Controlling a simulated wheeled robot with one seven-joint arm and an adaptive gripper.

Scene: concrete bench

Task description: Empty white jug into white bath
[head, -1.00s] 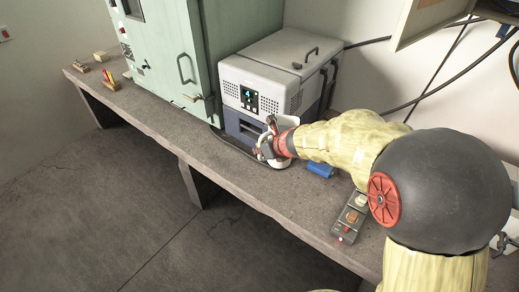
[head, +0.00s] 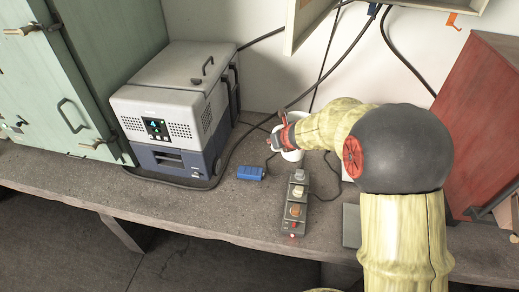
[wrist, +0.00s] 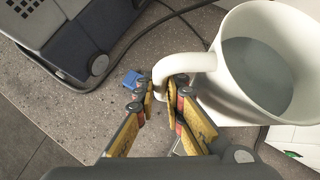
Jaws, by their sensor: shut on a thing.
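The white jug (wrist: 225,60) is large at the right of the wrist view, with smooth grey-looking contents visible inside. My gripper (wrist: 160,92) is shut on its handle (wrist: 186,64). In the head view the jug (head: 292,154) is partly hidden behind my gripper (head: 284,138) and appears roughly upright. I cannot tell whether it touches the bench. No open white bath is clear. A white surface (wrist: 300,140) with small green marks lies below the jug at the right edge of the wrist view, mostly cut off.
A grey-and-blue lidded unit (head: 165,115) with a lit display stands left of the jug. A blue block (head: 251,173) and a control strip with knobs (head: 297,205) lie on the bench (head: 190,205) nearer the front. Cables hang behind. A red cabinet (head: 482,120) stands at right.

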